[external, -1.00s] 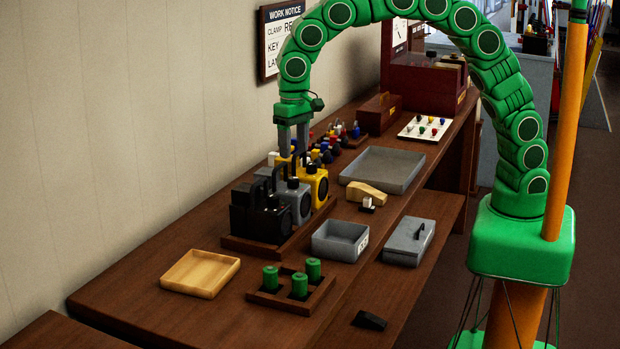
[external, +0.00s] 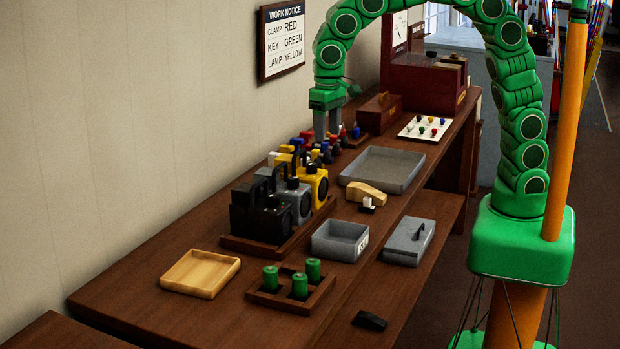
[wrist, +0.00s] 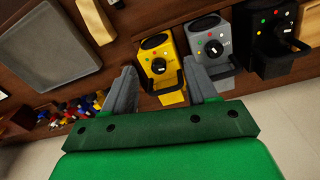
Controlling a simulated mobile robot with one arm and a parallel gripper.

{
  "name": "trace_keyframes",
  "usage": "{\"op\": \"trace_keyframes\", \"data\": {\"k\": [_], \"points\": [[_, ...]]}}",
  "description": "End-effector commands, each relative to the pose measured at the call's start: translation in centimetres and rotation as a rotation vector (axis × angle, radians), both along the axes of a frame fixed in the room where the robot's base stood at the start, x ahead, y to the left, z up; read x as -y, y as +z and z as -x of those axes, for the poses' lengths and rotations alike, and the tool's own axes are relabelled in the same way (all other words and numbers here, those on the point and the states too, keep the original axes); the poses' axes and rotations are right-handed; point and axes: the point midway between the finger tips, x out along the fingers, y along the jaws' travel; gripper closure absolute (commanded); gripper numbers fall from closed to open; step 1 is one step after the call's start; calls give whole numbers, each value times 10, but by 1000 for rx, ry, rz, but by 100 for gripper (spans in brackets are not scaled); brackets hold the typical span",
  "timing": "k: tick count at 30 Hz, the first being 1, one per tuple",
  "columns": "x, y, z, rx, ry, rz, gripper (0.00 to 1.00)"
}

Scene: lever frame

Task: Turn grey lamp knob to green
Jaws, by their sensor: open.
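The grey lamp (external: 296,203) stands between a black lamp (external: 258,214) and a yellow lamp (external: 314,182) on a wooden base. In the wrist view the grey lamp (wrist: 210,47) shows its round knob (wrist: 213,50) with a white mark, among small coloured dots. Which dot the mark points at is too small to tell. My gripper (external: 328,132) is open and empty, beyond the lamps and above the small coloured pieces. In the wrist view my gripper (wrist: 160,82) has the yellow lamp (wrist: 160,62) between its fingers in the picture; the grey lamp is right of it.
The wall notice (external: 284,38) reads clamp red, key green, lamp yellow. Small coloured pieces (external: 318,150) stand behind the lamps. A grey tray (external: 383,170), a grey bin (external: 340,240) and a wooden tray (external: 200,273) are on the bench.

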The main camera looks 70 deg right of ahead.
Motion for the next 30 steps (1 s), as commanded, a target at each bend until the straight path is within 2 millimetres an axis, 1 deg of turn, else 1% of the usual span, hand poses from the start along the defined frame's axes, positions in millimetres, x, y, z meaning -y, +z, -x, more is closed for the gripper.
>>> {"op": "trace_keyframes", "data": {"k": [1, 18, 30], "points": [[6, 1, 4, 0, 2, 4, 42], [62, 9, 44, 20, 38, 34, 42], [102, 10, 77, 25, 56, 63, 42]]}}
